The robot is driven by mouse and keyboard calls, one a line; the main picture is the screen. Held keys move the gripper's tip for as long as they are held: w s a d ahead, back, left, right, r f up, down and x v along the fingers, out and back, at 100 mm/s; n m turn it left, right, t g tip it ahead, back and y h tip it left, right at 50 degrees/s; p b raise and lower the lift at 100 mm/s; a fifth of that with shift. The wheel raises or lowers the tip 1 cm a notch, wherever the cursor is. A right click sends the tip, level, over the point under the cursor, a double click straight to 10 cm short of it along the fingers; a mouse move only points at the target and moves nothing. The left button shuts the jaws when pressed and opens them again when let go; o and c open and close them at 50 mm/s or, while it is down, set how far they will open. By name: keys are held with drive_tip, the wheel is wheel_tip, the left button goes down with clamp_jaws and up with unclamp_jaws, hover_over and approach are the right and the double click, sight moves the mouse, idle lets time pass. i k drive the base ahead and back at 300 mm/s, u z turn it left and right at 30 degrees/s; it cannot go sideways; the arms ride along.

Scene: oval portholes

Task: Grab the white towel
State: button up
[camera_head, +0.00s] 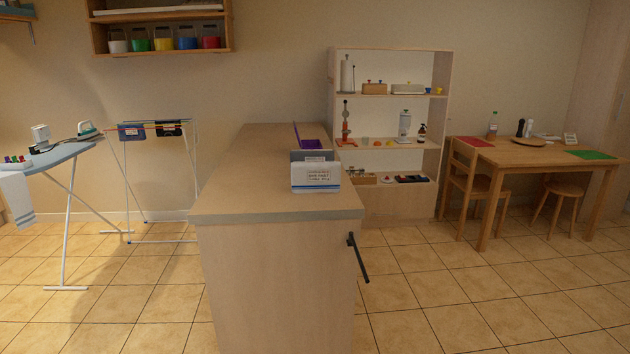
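A counter (245,203) stands in the middle, with a white labelled item (316,178) on it and a black bar (357,258) on its right side. A drying rack (160,185) stands behind the ironing board. A shelf (388,205) and wooden table (530,156) are right. Tiled floor is clear between.

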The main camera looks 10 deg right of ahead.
sight(306, 177)
drive_tip(key=u, duration=4.25)
drive_tip(key=i, duration=0.1)
drive_tip(key=z, duration=2.9)
drive_tip(key=i, duration=1)
